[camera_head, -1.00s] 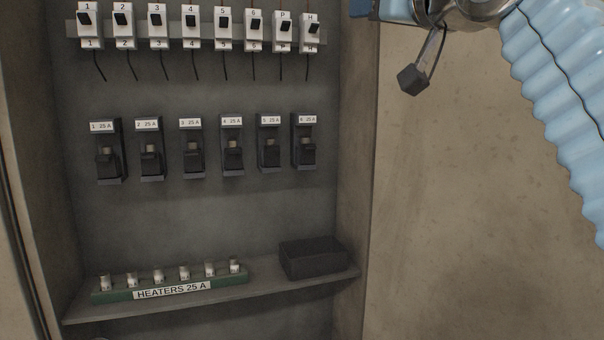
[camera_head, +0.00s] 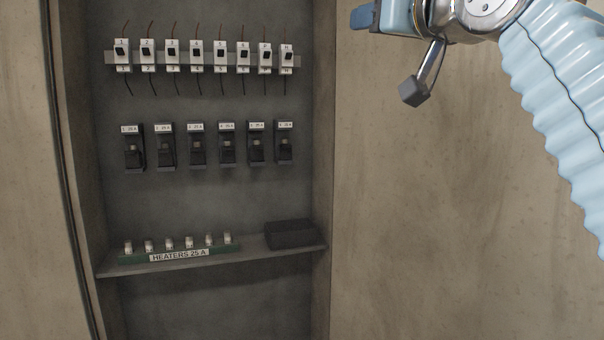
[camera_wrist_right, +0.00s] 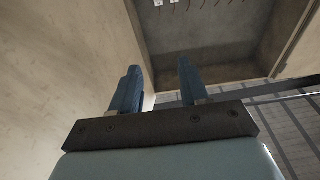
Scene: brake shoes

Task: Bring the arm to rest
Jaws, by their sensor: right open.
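My right arm (camera_head: 550,90) comes in from the right edge of the head view, raised in front of the bare wall to the right of the cabinet. Only part of the right gripper (camera_head: 364,17) shows at the top of that view. In the right wrist view the right gripper (camera_wrist_right: 158,90) has its two blue fingers apart with nothing between them. It touches nothing that I can see. My left gripper is not in view.
The open cabinet holds a row of breakers (camera_head: 195,55), a row of black fuse holders (camera_head: 196,145) and a shelf (camera_head: 240,255). On the shelf are a green fuse rack (camera_head: 135,260) labelled HEATERS 25 A and a black box (camera_head: 290,234). The wall (camera_head: 430,220) at right is clear.

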